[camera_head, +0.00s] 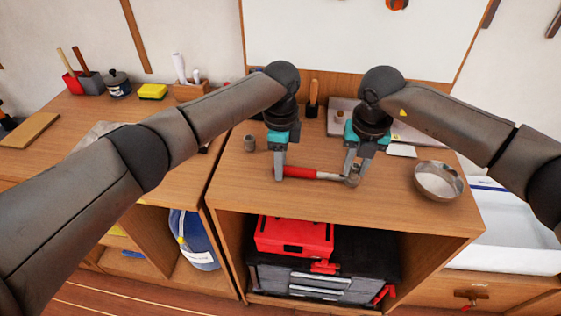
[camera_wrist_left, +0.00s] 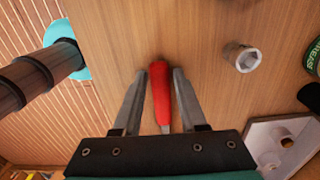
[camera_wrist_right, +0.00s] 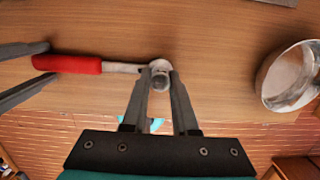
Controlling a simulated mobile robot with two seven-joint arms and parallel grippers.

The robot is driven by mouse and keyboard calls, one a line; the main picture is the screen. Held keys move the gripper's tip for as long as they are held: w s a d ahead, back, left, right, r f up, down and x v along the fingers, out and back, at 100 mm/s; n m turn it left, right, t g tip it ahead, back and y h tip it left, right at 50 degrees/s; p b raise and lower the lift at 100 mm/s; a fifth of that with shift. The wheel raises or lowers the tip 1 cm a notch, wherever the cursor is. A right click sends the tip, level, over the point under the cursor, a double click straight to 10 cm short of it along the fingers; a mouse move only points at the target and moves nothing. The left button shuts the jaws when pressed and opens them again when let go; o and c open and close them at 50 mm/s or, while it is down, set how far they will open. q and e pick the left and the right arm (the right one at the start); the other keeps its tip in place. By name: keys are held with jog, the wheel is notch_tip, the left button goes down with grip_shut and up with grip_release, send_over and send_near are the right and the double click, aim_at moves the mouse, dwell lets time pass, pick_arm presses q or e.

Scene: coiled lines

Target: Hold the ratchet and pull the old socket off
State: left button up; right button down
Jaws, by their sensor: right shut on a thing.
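The ratchet, with a red handle (camera_head: 300,172) and metal head, lies near the front of the bench top. The handle also shows in the left wrist view (camera_wrist_left: 160,88) and right wrist view (camera_wrist_right: 66,64). My left gripper (camera_head: 279,176) has its fingers on both sides of the handle, with narrow gaps showing. My right gripper (camera_head: 350,177) is shut at the head end, on the old socket (camera_wrist_right: 158,82); the fingers partly hide it. Whether the socket is still seated on the head I cannot tell. Another socket (camera_head: 250,143) stands at the bench's left, also in the left wrist view (camera_wrist_left: 243,57).
A metal bowl (camera_head: 438,194) stands right of my right gripper. A grey tray (camera_head: 409,134) with a small metal piece (camera_head: 340,117) lies at the back. A red toolbox (camera_head: 293,236) is on the shelf below. The bench top's front strip is clear.

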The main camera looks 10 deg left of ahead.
pick_arm(q)
grip_shut()
dwell(1.4)
